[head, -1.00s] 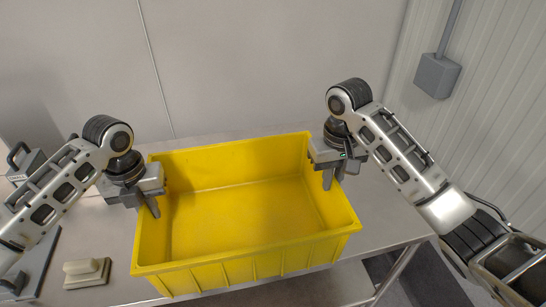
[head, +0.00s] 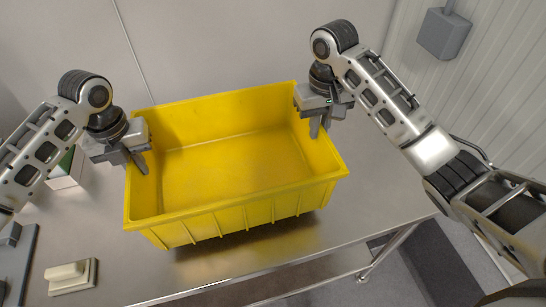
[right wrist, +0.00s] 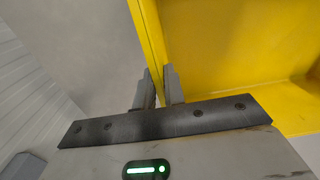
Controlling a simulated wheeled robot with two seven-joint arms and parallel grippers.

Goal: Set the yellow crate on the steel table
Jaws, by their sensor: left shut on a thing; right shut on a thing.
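The yellow crate (head: 240,214) is empty and roughly level over the steel table (head: 330,240). A dark shadow lies on the table under its front wall; I cannot tell whether its base touches the table. My left gripper (head: 138,163) is shut on the crate's left wall near the rim. My right gripper (head: 318,128) is shut on the opposite right wall. In the right wrist view the fingers (right wrist: 159,86) pinch the crate's rim, one on each side of the yellow wall (right wrist: 151,35). The crate hides the middle of the table.
A beige block on a plate (head: 71,276) lies at the table's front left. A dark grey tray (head: 14,265) is at the left edge, and a white-and-green box (head: 66,168) stands behind my left arm. A grey wall box (head: 443,33) hangs at upper right. Bare table shows before the crate.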

